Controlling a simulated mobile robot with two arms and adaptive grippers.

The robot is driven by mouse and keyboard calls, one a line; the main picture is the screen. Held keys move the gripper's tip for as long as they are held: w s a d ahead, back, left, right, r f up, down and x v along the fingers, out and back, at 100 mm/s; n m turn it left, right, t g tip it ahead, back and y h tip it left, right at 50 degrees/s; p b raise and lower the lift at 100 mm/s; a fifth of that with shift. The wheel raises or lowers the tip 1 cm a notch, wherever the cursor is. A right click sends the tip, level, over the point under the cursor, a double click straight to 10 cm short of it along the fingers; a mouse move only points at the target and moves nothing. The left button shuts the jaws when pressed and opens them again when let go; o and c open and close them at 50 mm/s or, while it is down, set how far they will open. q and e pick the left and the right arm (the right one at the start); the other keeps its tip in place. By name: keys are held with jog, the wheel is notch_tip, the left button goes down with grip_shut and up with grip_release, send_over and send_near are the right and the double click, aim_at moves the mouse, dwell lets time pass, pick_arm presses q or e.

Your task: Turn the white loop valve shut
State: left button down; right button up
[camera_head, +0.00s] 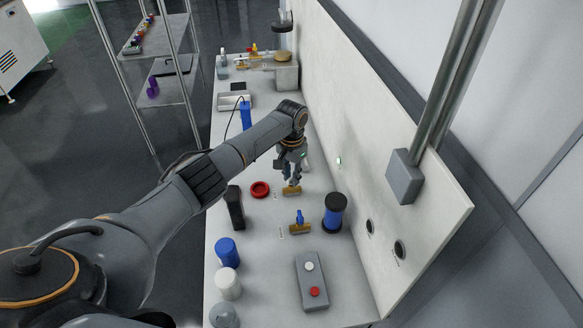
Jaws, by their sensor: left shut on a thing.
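My left gripper (291,182) reaches down from my left arm to a brass valve body (291,191) on the white bench. Its fingers are shut on the top of this valve, where the handle sits. The handle is mostly hidden by the fingers, so I cannot make out its colour or angle. This appears to be the white loop valve. A second brass valve (299,229) with a blue handle stands nearer to me, apart from the gripper. My right gripper is not in view.
A red ring (260,189) and a black upright case (235,207) are left of the valve. A black-and-blue cylinder (334,212) stands to the right. A grey button box (312,280) and several capped containers are nearer. A white panel (400,200) bounds the bench's right side.

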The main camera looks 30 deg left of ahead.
pick_arm(q)
jog(key=n+p, duration=0.2)
jog(key=n, duration=0.2)
jog(key=shift+d+r+n+p, duration=0.1)
jog(key=shift+r+n+p, duration=0.05)
jog(key=shift+n+p, duration=1.2)
jog(key=shift+n, duration=1.45)
jog(key=shift+w, duration=0.1)
jog(key=c, duration=1.2)
grip_release()
notch_tip(320, 180, up, 12)
